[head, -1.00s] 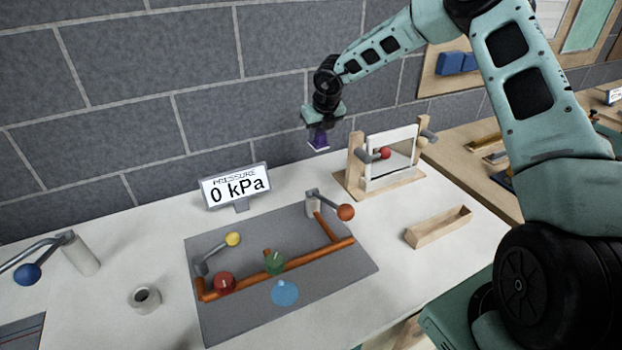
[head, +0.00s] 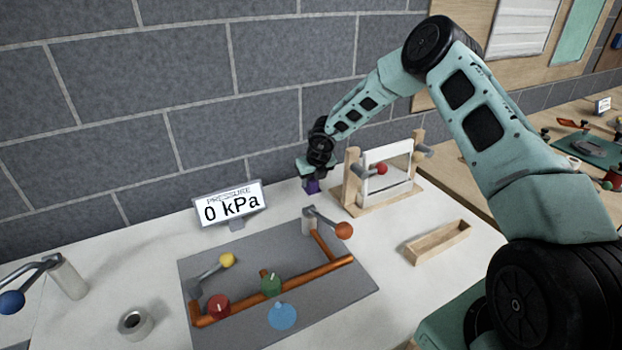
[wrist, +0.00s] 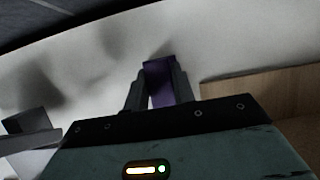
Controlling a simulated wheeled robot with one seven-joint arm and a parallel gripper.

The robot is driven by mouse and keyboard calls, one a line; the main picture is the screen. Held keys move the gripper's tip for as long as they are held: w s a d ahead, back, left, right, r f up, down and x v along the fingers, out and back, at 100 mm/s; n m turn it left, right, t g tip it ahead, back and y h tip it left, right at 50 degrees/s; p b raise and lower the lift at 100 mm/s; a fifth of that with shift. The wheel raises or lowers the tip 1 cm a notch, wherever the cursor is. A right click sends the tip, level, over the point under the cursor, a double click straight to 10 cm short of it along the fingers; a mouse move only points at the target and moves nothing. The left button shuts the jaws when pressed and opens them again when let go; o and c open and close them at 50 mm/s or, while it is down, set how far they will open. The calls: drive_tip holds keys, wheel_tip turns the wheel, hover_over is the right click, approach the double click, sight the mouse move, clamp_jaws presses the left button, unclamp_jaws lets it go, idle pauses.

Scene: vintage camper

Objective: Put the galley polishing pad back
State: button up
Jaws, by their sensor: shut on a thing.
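My gripper (head: 311,184) is at the back of the white counter, just left of the wooden frame stand. It is shut on a purple block-like thing, which I take to be the polishing pad (head: 312,187). In the wrist view the purple pad (wrist: 158,82) sits between the two fingers, over the white surface. The pad is low, at or close to the counter top; I cannot tell whether it touches.
The pressure display (head: 231,205) stands to the left. A grey board (head: 340,290) with pipes and valves lies in front. A wooden tray (head: 438,243) is at right.

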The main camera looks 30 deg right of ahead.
drive_tip(key=shift+f, duration=0.25)
drive_tip(key=o, duration=0.9)
